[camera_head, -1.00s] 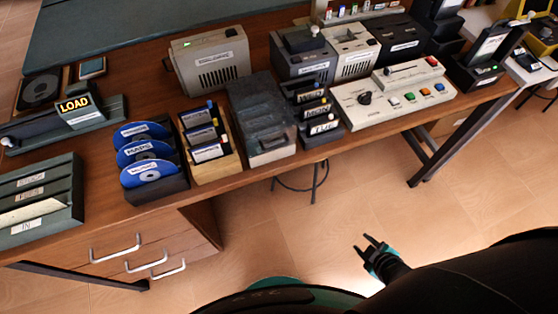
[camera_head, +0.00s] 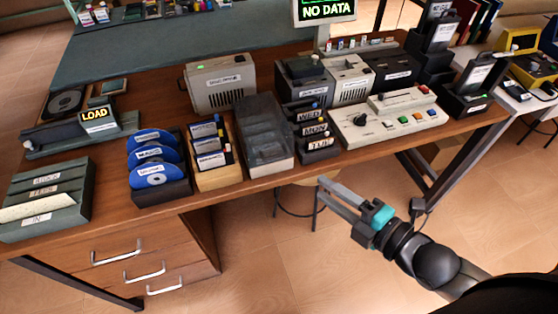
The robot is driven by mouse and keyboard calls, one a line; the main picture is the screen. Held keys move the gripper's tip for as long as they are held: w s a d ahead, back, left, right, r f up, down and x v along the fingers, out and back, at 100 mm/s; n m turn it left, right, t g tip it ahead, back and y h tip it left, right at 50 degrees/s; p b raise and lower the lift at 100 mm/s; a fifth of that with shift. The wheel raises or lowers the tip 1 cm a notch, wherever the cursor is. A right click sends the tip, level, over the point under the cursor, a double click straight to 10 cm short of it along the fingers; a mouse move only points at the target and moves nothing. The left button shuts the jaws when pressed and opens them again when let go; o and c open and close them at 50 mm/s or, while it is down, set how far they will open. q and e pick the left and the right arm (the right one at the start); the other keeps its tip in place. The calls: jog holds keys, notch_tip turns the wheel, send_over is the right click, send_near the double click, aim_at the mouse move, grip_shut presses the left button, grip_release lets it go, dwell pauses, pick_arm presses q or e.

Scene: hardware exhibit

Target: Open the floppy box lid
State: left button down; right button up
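My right gripper (camera_head: 321,189), with grey fingers and a teal band, is in front of the desk edge, below and right of the box. Its two fingers are apart with nothing between them, and it does not touch the box. My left gripper is not in view.
A wooden holder of labelled disks (camera_head: 219,178) stands close on the box's left. A stacked WED/MON/TUE holder (camera_head: 315,130) stands close on its right, then a white button console (camera_head: 390,119). A grey device (camera_head: 220,83) stands behind.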

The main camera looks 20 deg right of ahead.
jog(key=b, duration=0.3)
send_near(280, 159)
jog(key=w+a+r, duration=0.3)
jog(key=w+a, duration=0.2)
jog(key=shift+a, duration=0.1)
grip_shut()
dwell(0.3)
dwell(1.1)
